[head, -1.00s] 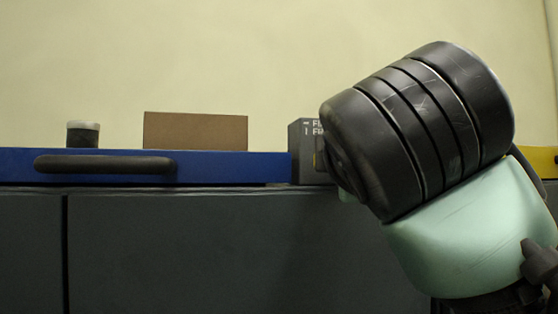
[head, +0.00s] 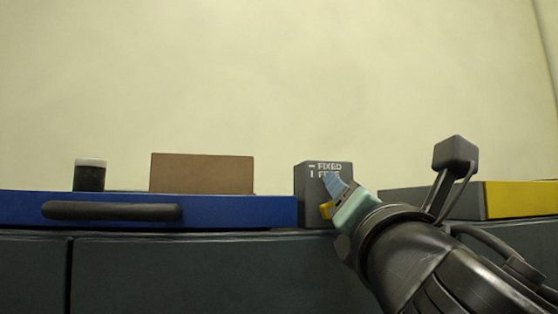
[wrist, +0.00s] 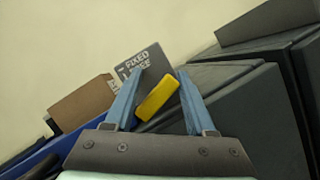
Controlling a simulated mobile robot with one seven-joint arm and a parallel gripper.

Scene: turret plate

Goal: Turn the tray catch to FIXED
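The tray catch is a grey block (head: 308,180) on the counter at the right end of the blue tray (head: 240,212). White lettering on it reads FIXED beside a horizontal dash and FREE beside an upright one. Its yellow lever (wrist: 158,98) shows between my fingers in the wrist view, roughly in line with the lettering there. In the head view only part of the lever (head: 326,210) shows; my gripper (head: 335,197) hides the rest. My gripper (wrist: 161,72) is open, with its blue fingers on either side of the lever. I cannot tell whether they touch it.
The tray has a dark handle (head: 110,211). A brown box (head: 202,174) and a dark jar with a pale lid (head: 90,175) stand at the tray. A grey block with a yellow end (head: 520,199) lies to the right, behind my arm. Dark cabinet fronts (head: 180,275) run below.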

